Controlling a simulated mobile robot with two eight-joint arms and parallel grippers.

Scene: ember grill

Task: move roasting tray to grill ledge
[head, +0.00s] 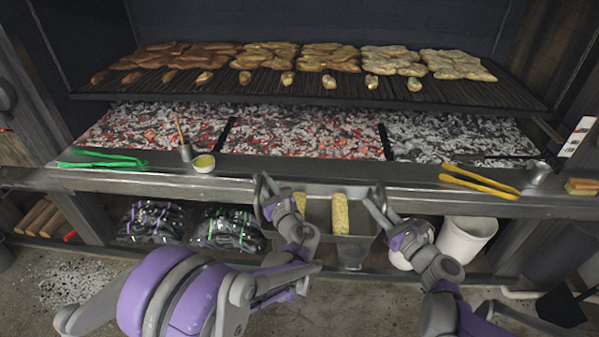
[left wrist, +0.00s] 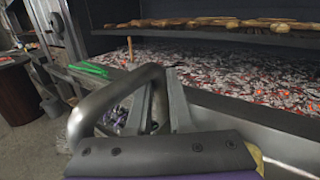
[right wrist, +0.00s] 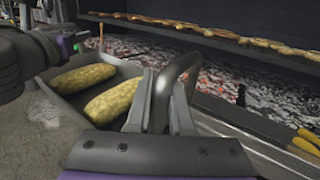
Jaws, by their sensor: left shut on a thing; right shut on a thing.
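The dark grey roasting tray (head: 321,222) is held level between my two grippers, just in front of the grill ledge (head: 235,183). Two yellow corn cobs lie in it; one cob (head: 340,213) shows clearly and the other (head: 300,204) is partly hidden by my left gripper. Both cobs show in the right wrist view (right wrist: 108,101). My left gripper (head: 268,190) is shut on the tray's left handle, a thick bent bar in the left wrist view (left wrist: 112,98). My right gripper (head: 378,200) is shut on the right handle (right wrist: 170,85).
On the ledge, green tongs (head: 103,160), a small sauce bowl (head: 204,163) and a cup with a brush (head: 186,152) stand left; yellow tongs (head: 478,182) lie right. The middle stretch is clear. Glowing coals (head: 300,132) lie behind. A white bucket (head: 466,240) stands below.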

